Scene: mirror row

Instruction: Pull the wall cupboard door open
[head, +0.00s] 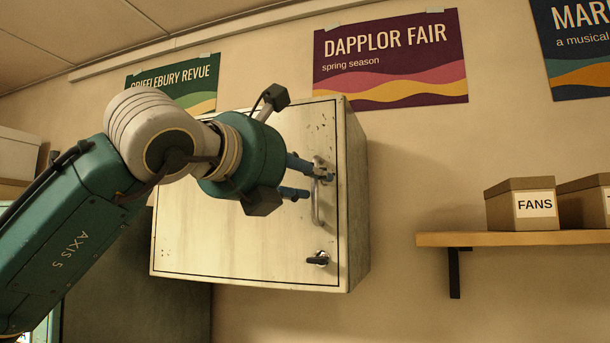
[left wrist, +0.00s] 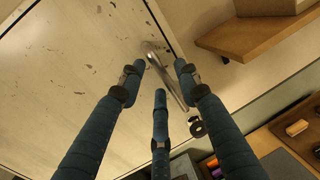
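The wall cupboard (head: 235,235) is a pale, chipped box on the wall, and its door looks shut, flush with the frame. A metal bar handle (head: 316,205) stands upright near the door's right edge, with a dark latch or lock (head: 318,258) below it. My left gripper (head: 311,181) is at the handle's upper part. In the left wrist view its blue fingers (left wrist: 160,76) are spread, with the handle (left wrist: 176,88) running between their tips. Gaps show beside the bar; firm contact cannot be seen. My right gripper is not in view.
A wooden shelf (head: 520,239) with a box labelled FANS (head: 522,208) is on the wall to the right, apart from the cupboard. Posters, such as the purple one (head: 390,62), hang above. Bare wall lies between cupboard and shelf.

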